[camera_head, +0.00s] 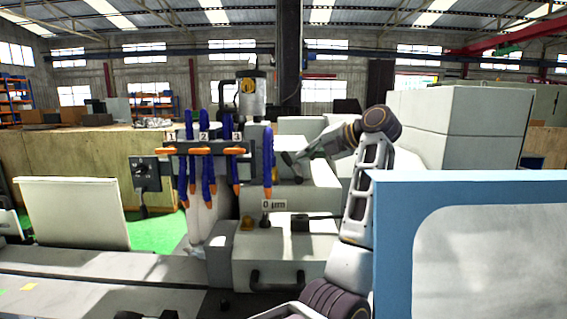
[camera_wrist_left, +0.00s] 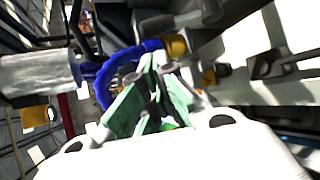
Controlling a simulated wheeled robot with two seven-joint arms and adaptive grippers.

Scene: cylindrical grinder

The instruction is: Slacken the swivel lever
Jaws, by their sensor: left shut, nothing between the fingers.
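My left arm rises at the middle right of the head view and bends left, with its slim grey-green gripper (camera_head: 304,156) at the end. The fingers are shut and empty; in the left wrist view the tips (camera_wrist_left: 162,66) meet in front of a blue hose and an orange-brown part. A short dark tilted piece (camera_head: 290,160) shows at the fingertips in the head view; I cannot tell whether it is the swivel lever or touches them. A black handle (camera_head: 302,222) lies on the light housing below. It may match the dark lever (camera_wrist_left: 270,66) right of the fingers. My right gripper is out of view.
Blue coolant hoses (camera_head: 208,178) with orange tips hang left of my gripper, below orange valve handles (camera_head: 235,151). A grey spindle motor (camera_head: 251,98) stands above them. A blue-framed panel (camera_head: 393,240) blocks the right foreground. A black control box (camera_head: 146,174) stands left.

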